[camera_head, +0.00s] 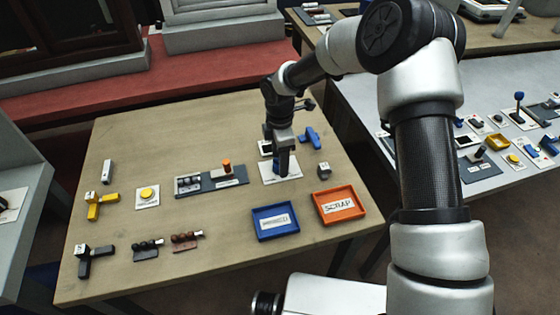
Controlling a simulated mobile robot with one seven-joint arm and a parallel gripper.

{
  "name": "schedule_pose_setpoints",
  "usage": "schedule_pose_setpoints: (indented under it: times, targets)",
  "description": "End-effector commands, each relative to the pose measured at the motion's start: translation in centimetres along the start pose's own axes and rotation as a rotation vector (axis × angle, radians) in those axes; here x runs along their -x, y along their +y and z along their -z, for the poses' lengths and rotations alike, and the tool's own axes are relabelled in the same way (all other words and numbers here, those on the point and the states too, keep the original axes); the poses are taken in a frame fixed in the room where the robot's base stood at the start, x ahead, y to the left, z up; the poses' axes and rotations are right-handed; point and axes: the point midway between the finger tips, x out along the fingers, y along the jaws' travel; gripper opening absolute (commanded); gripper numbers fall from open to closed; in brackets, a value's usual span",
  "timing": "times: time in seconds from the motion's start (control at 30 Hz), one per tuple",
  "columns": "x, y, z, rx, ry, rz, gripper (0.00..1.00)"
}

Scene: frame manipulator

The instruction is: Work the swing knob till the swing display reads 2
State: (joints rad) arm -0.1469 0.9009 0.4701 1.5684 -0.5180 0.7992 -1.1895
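My gripper (284,165) points straight down over a white plate (267,173) on the wooden table. Its fingertips are at or just above the plate. A knob there, if any, is hidden by the gripper, and I cannot see whether the fingers are open or shut. To the left, a dark panel (207,186) carries an upright orange-topped part (227,167) and a small pale label. I cannot make out which part is the swing knob. No swing display reading is legible.
A yellow button (148,194) and yellow bracket (102,204) are at left.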

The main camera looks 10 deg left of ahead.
Motion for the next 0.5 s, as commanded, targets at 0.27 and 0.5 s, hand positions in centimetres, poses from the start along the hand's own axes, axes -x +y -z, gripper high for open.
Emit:
schedule_pose_setpoints:
  times: [0.27, 0.5]
  targets:
    - [-0.85, 0.02, -0.01, 0.001, 0.000, -0.001, 0.53]
    - [-0.82, 0.01, -0.01, 0.000, 0.000, -0.001, 0.35]
